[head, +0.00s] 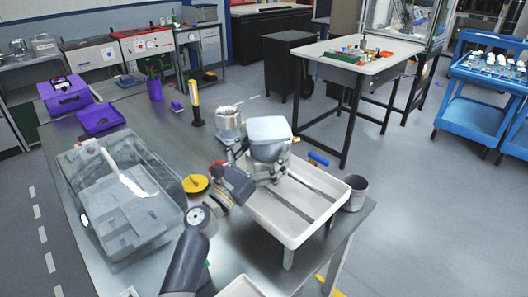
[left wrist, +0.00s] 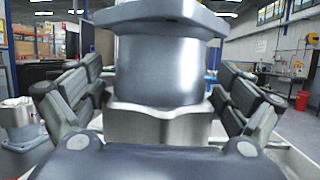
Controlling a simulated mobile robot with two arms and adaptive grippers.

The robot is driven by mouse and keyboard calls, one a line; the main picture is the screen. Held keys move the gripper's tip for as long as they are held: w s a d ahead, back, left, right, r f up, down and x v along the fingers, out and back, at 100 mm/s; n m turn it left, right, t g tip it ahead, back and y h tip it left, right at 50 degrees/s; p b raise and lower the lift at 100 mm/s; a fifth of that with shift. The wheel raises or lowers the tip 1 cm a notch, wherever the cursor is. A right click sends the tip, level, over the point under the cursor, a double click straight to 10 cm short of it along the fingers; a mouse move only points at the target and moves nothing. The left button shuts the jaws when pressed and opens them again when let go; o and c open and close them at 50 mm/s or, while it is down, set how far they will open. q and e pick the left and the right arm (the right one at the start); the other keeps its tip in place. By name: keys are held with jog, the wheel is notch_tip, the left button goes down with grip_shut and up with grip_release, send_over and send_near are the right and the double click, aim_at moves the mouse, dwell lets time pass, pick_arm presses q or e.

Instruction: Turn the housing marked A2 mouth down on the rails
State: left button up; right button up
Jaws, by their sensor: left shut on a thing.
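A grey metal housing (head: 270,138) stands upright in my left gripper (head: 266,172) over the back end of the white tray (head: 288,238). Its flat, wide plate faces up with no opening showing in it. In the left wrist view the housing (left wrist: 160,70) has a wide flange above a round body and a blockier lower part. The gripper's fingers are on both sides of it, shut on it. No A2 mark is legible, and its underside is hidden. My right gripper is not in view.
Another metal housing (head: 229,124) stands on the table behind the tray. A grey bin (head: 165,160) is at left, with a yellow disc (head: 195,183) beside it. A grey cup (head: 355,193) stands at the tray's right. The tray's front part is clear.

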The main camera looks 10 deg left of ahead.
aim_at(256, 171)
pick_arm(q)
jog(key=shift+d+f+g, duration=0.15)
jog(key=shift+f, duration=0.45)
jog(key=shift+d+f+g, duration=0.1)
jog(key=shift+f+g, duration=0.05)
jog(key=shift+f, duration=0.45)
jog(key=o, duration=1.5)
jog(key=shift+s, duration=0.1)
jog(key=shift+f, duration=0.2)
jog(key=shift+s+a+f, duration=0.15)
jog(key=shift+s+a, duration=0.05)
jog(key=shift+s, duration=0.35)
jog(key=v, duration=0.3)
jog(key=r+v, duration=0.1)
jog(key=v, duration=0.2)
jog(key=r+v, duration=0.1)
jog(key=v, duration=0.3)
jog(key=shift+s+a, duration=0.2)
jog(key=shift+a, duration=0.2)
jog(key=shift+f, duration=0.1)
